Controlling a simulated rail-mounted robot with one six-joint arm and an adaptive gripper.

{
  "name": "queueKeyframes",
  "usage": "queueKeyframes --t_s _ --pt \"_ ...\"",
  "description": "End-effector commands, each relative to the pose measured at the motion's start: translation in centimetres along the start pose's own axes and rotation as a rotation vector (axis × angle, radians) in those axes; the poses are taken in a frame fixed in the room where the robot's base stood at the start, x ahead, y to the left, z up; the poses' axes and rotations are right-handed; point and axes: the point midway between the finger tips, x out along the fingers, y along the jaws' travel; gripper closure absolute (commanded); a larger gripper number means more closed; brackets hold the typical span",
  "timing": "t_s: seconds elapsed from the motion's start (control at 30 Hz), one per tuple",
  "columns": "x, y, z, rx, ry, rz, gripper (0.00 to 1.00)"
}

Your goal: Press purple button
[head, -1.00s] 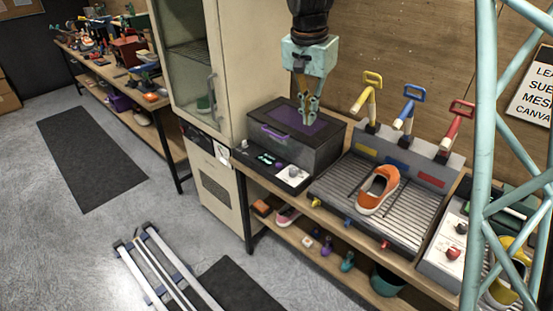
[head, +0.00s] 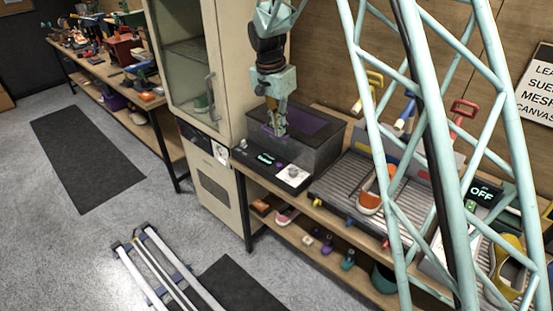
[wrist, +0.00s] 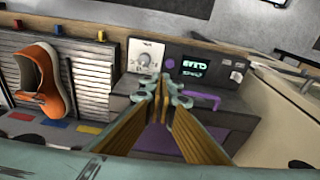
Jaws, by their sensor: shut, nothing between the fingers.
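The small purple button (wrist: 169,62) is on the dark front panel, between the lit display (wrist: 193,69) and the white dial plate (wrist: 146,55). In the head view the button (head: 280,164) is a tiny purple spot. My gripper (head: 279,134) points down over the front of the dark box, near its purple handle (wrist: 203,99). In the wrist view my gripper (wrist: 160,86) is shut and empty, its fingertips lined up below the button in the picture. I cannot tell the exact height, but the tips look apart from the button.
The dark box (head: 322,155) has a purple window on top. An orange sneaker (head: 370,200) lies on the ribbed rack to the right. A beige cabinet (head: 215,190) stands close on the left. A pale green lattice crosses the right side of the head view.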

Motion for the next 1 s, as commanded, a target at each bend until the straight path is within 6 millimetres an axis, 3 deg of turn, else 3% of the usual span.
queueKeyframes --t_s 0.2,0.4,1.0 --pt "2.2 -1.8 0.3 0.02 -0.002 0.009 1.0" --pt "3.2 -2.5 0.4 0.029 -0.002 0.012 1.0" --pt "3.7 -2.7 0.4 0.031 -0.002 0.013 1.0"
